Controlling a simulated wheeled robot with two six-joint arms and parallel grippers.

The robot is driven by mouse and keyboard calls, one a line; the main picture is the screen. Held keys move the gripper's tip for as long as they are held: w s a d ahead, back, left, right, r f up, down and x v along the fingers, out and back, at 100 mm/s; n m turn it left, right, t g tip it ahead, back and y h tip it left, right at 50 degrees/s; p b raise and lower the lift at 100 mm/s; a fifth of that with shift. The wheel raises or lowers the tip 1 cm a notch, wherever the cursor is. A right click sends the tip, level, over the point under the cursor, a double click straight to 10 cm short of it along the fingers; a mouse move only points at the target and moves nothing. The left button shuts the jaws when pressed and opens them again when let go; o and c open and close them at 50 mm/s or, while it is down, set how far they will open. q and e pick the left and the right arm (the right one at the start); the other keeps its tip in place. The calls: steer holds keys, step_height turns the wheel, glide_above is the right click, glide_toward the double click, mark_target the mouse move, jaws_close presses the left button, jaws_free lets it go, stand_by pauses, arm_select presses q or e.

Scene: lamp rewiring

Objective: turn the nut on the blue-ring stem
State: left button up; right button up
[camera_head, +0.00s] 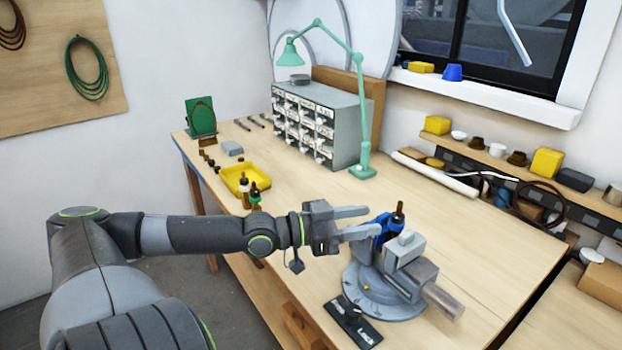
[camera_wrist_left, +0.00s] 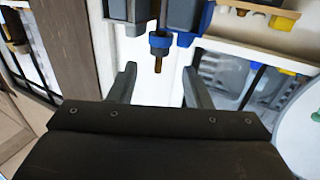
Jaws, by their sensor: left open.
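The stem (camera_head: 398,215) stands upright in the grey bench vise (camera_head: 405,252), with a brown tip on top and blue showing beside it. In the left wrist view, the stem (camera_wrist_left: 158,66) appears upside down, with a blue ring (camera_wrist_left: 160,40) around its dark part. I cannot make out the nut separately. My left gripper (camera_head: 371,222) is open and level, its fingers pointing right at the stem. In its wrist view, the stem tip shows between the two fingers (camera_wrist_left: 158,77), with gaps on both sides; I cannot tell how far in it is. My right gripper is not in view.
A yellow tray (camera_head: 235,182) and other stems (camera_head: 255,193) are left of the vise. A drawer cabinet (camera_head: 318,125) and green lamp (camera_head: 362,171) stand behind. A dark labelled plate (camera_head: 354,325) lies at the front edge. The bench (camera_head: 440,215) right of the vise is clear.

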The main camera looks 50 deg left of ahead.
arm_select(q)
steer(key=p+v, duration=0.5)
steer(key=v, duration=0.4)
steer(key=shift+s, duration=0.35)
steer(key=shift+a, duration=0.15)
